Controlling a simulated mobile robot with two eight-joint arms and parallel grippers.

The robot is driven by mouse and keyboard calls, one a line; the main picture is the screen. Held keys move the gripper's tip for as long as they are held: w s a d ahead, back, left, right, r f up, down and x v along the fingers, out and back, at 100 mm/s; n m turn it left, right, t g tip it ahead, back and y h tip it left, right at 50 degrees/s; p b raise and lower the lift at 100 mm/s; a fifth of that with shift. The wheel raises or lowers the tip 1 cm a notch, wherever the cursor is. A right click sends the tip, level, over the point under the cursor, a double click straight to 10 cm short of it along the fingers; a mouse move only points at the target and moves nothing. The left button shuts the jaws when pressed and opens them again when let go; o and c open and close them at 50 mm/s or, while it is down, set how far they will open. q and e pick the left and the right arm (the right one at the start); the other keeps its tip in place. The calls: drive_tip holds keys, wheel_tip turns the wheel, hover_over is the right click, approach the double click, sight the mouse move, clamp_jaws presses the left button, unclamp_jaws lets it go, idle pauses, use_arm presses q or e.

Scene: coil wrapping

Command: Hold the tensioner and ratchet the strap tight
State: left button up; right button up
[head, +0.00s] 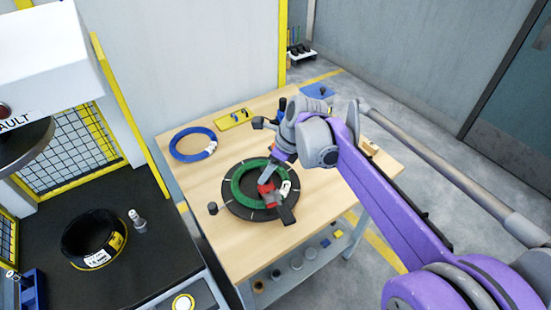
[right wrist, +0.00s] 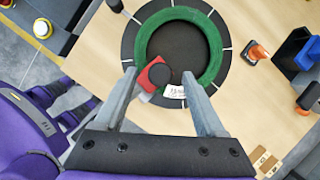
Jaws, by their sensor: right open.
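A green coil (head: 236,187) lies flat on a round black turntable (head: 232,206) on the wooden table. It also shows in the right wrist view (right wrist: 216,50). The red tensioner (head: 266,190) with a black round part sits at the coil's near-side rim; the right wrist view shows it too (right wrist: 146,80). A white label (right wrist: 174,91) is beside it. My right gripper (right wrist: 156,72) is open, its two grey fingers spread with the tensioner showing between them. Whether either finger touches it, I cannot tell. The strap is not clearly visible. My left gripper is in neither view.
A blue coil (head: 174,144) and a yellow tray (head: 236,119) lie farther back on the table. An orange-and-black tool (right wrist: 257,53) and a blue-and-black holder (right wrist: 296,52) are right of the turntable in the wrist view. A black coil (head: 92,238) lies on the dark bench at left.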

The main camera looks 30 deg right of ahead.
sight(269, 190)
drive_tip(key=shift+x, duration=1.5)
clamp_jaws()
idle(1.3)
idle(0.4)
drive_tip(key=shift+s+f, duration=0.15)
drive_tip(key=shift+f, duration=0.15)
idle(2.0)
